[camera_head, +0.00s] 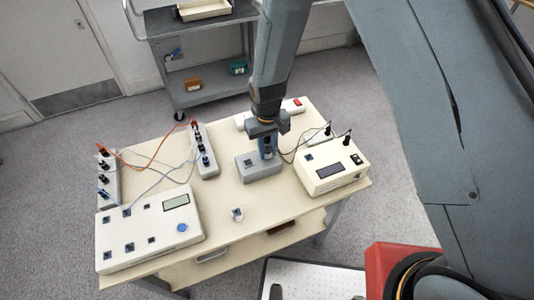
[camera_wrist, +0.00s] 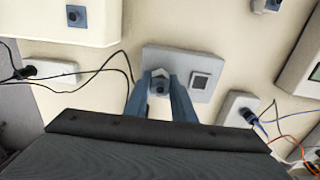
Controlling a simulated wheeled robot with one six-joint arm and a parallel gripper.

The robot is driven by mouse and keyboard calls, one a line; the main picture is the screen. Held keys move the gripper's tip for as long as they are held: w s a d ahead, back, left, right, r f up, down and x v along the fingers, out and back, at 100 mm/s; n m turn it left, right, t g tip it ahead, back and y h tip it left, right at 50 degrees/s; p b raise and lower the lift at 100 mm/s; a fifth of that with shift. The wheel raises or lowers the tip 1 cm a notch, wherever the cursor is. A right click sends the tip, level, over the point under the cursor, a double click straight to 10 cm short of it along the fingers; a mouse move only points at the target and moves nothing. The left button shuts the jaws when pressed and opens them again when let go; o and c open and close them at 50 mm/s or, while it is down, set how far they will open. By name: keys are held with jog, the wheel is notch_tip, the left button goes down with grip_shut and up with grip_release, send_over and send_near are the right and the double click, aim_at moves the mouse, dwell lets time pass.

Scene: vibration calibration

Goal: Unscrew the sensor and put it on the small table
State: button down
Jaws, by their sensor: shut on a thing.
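My gripper (camera_head: 267,148) points down over the grey block (camera_head: 246,173) on the beige table. In the wrist view my gripper (camera_wrist: 161,84) has its two blue-grey fingers on either side of the small sensor (camera_wrist: 160,86), shut on it. The sensor is a small grey piece with a dark round spot on top. It stands at or just above the block (camera_wrist: 185,50); I cannot tell whether it is still joined to it. The block also carries a square dark socket (camera_wrist: 201,80). My fingers mostly hide the sensor in the head view.
A beige box with a display (camera_head: 333,172) stands close right of the block, with black cables between. A socket strip (camera_head: 206,158) stands left. A large control box (camera_head: 150,228) and a small metallic piece (camera_head: 237,214) are in front. A grey cart (camera_head: 205,60) stands behind. A white perforated surface (camera_head: 310,280) shows at the bottom.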

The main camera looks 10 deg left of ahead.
aim_at(267, 148)
jog(key=shift+n+b, duration=0.3)
jog(key=shift+n, duration=1.8)
jog(key=shift+n, duration=0.9)
jog(key=shift+r, duration=0.35)
jog(key=shift+r+p, duration=1.05)
jog(key=shift+r, duration=0.65)
jog(key=shift+s, duration=0.1)
